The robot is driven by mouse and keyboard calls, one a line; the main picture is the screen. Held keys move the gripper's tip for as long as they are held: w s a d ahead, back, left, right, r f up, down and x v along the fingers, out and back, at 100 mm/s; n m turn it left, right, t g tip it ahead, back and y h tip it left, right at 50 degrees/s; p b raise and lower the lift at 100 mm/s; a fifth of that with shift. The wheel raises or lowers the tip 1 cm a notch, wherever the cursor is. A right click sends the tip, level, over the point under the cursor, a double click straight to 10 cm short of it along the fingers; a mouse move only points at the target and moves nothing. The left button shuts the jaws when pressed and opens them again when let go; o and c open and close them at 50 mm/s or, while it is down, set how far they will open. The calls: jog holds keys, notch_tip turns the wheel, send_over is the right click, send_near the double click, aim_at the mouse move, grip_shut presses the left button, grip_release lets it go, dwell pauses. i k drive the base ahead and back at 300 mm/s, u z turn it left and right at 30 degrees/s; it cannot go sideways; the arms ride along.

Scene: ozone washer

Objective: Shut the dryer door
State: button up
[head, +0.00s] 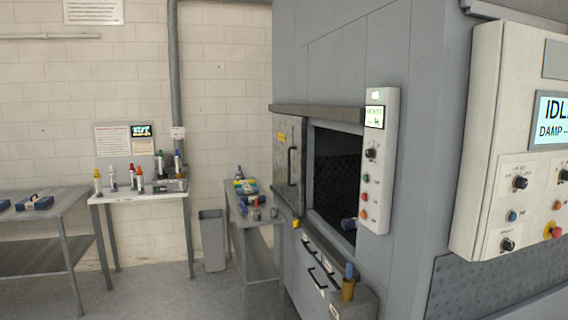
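The dryer is the tall grey machine (335,60) right of the middle. Its door (287,150) is a grey panel with a dark vertical handle (291,167) and a yellow label, at the left of the opening under a horizontal rail (315,113). The door stands open: the dark chamber (336,175) shows to its right. Whether the door slides or swings, I cannot tell. My gripper is not in view.
A control panel (379,160) stands right of the opening. A ledge with dark handles and a yellow-and-blue bottle (348,285) juts out below. A narrow side table (256,217) stands left of the door, beside a grey bin (212,240). Floor is free at the lower left.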

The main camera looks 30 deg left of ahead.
aim_at(289, 130)
jog(key=k, duration=0.65)
jog(key=u, duration=0.55)
jog(key=i, duration=0.75)
jog(key=u, duration=1)
jog(key=i, duration=0.65)
jog(key=u, duration=0.65)
jog(key=i, duration=2.45)
jog(key=z, duration=0.1)
